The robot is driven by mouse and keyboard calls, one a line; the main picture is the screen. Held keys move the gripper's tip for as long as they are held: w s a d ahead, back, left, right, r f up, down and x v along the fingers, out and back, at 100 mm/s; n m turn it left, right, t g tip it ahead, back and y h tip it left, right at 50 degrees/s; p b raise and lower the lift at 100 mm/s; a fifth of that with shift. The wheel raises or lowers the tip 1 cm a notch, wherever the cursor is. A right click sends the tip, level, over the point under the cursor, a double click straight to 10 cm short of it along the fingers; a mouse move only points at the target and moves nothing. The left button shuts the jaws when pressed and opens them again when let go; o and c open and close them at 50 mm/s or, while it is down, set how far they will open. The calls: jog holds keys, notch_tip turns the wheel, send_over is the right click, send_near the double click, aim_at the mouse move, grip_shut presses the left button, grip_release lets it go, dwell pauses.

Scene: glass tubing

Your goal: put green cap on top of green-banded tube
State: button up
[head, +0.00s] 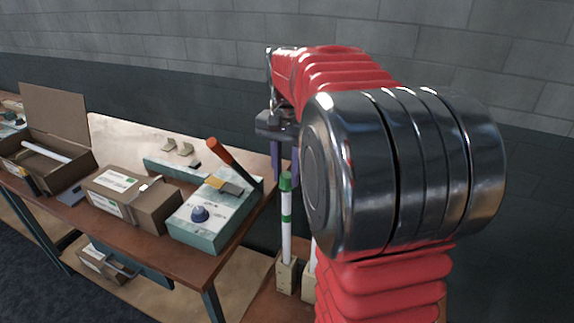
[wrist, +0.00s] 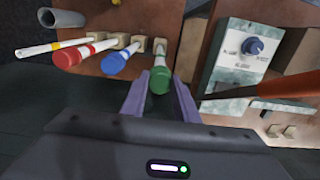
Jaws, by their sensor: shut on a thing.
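The green cap (head: 286,181) is at the top end of the white green-banded tube (head: 286,245), in line with it. In the wrist view the green cap (wrist: 159,82) sits between my purple fingertips. My gripper (head: 284,172) is above the tube, pointing down, and is shut on the cap; it also shows in the wrist view (wrist: 160,86). The tube stands upright in a wooden block (head: 287,275). I cannot tell whether the cap is fully seated or just touching the rim. In the wrist view the cap hides most of the tube.
In the wrist view, a blue-capped tube (wrist: 116,63), a red-capped tube (wrist: 68,56) and an uncapped yellow-banded tube (wrist: 45,48) stand to the left. A teal box with a blue knob (head: 200,214), an orange-handled tool (head: 228,158) and a cardboard box (head: 130,196) are on the bench.

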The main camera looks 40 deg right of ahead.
jog(key=shift+f, duration=0.5)
jog(key=shift+s, duration=0.1)
dwell(1.5)
jog(key=shift+f, duration=1.2)
dwell(1.2)
jog(key=o, duration=1.1)
jog(key=shift+o, duration=0.4)
jog(key=o, duration=0.5)
jog(key=shift+c, duration=0.2)
